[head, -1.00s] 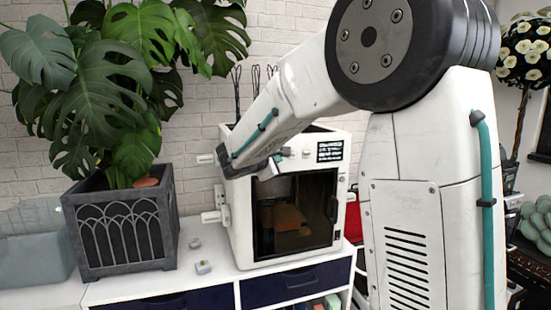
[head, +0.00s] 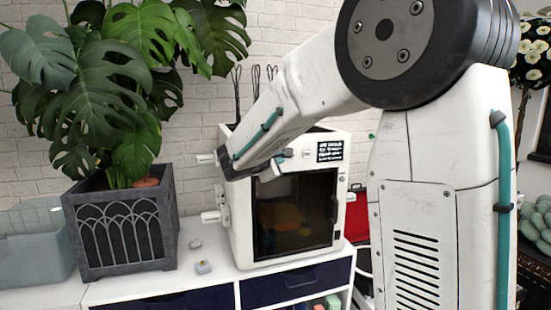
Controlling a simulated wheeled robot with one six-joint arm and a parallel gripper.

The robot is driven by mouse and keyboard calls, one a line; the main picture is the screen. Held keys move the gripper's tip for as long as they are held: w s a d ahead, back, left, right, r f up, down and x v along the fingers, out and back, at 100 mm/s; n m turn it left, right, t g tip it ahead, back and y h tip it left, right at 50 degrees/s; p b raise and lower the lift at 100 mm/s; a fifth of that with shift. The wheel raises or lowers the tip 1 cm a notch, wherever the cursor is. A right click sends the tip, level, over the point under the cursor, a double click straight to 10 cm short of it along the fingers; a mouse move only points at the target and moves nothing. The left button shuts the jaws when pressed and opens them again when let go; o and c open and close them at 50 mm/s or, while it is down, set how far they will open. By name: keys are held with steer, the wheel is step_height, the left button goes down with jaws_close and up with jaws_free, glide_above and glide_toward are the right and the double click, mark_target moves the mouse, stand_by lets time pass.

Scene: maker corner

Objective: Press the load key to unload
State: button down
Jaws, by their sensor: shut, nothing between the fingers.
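The white printer (head: 345,215) stands on the white cabinet with its dark window facing me. A small lit display (head: 330,151) is at the upper right of its front; its text is too small to read. A small pale key or label (head: 308,154) sits just left of the display; I cannot tell whether it is the load key. My gripper (head: 279,161) is shut and empty at the upper front of the printer, left of that key. My wrist and fingers hide part of the panel, and contact cannot be told.
A large leafy plant in a grey planter (head: 122,228) stands left of the printer. White spool holders (head: 210,217) stick out from the printer's left side. Two small objects, one a pale block (head: 203,267), lie on the cabinet top (head: 190,285). A red object (head: 357,212) is behind at right.

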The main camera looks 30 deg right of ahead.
steer(key=s, duration=0.2)
steer(key=s+a, duration=0.1)
steer(key=s, duration=0.1)
steer(key=shift+s+a, duration=0.15)
steer(key=shift+s, duration=0.25)
stand_by(0.7)
steer(key=s+a+f+m+g+y, duration=0.25)
steer(key=s+f+m+g, duration=0.2)
steer(key=s, duration=0.45)
steer(key=s+a+f+m+g+y, duration=0.25)
steer(key=s+f+m, duration=0.2)
steer(key=s, duration=0.55)
steer(key=s+a+f+m+y, duration=0.1)
steer(key=s+a+m+y, duration=0.2)
steer(key=s+a+y, duration=0.5)
steer(key=s+a, duration=0.4)
steer(key=s, duration=0.2)
steer(key=shift+s+a+f+t, duration=0.15)
steer(key=shift+a+f+t, duration=0.15)
steer(key=shift+a+f, duration=0.05)
